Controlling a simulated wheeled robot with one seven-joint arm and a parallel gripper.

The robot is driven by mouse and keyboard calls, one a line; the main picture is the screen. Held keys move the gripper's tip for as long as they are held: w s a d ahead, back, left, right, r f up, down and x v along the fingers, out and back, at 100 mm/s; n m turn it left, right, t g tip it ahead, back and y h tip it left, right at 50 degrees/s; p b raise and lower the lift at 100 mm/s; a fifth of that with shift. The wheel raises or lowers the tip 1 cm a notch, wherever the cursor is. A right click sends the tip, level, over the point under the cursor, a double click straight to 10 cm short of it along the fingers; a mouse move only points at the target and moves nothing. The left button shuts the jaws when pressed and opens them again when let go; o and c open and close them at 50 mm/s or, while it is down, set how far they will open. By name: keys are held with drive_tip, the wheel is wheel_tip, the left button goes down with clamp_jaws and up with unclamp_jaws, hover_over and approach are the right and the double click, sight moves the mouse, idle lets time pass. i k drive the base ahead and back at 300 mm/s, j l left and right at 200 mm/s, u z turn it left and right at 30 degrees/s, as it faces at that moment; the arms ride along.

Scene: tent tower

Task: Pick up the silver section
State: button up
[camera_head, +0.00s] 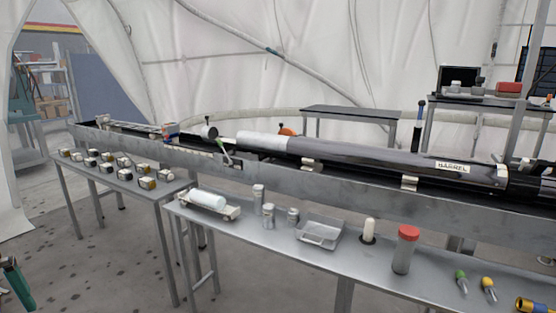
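Three small silver cylinders stand upright on the front metal table. One silver cylinder (258,193) is at the back, another (268,215) is just in front of it, and a third (293,217) is to the right, beside a shallow metal tray. I cannot tell which of them is the silver section. A long barrel assembly (370,153) lies in the trough behind, with a pale silver-white length (264,140) at its left part. My gripper is not seen in this view.
The front table (340,265) also holds a white cylinder in a cradle (208,202), the tray (320,232), a white-topped peg (369,230), a red-capped tube (405,248) and green- and yellow-topped tools (461,281). The long metal trough (350,188) runs close behind. Several small blocks cover the left table (165,191).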

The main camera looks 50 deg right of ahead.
sight(293, 214)
drive_tip(key=i+l+z, duration=0.25)
drive_tip(key=l, duration=0.2)
drive_tip(key=i+l+z, duration=0.1)
drive_tip(key=l+z, duration=0.15)
drive_tip(key=l, duration=0.2)
drive_tip(key=i+l+z, duration=0.45)
drive_tip(key=l, duration=0.25)
drive_tip(key=i, duration=0.05)
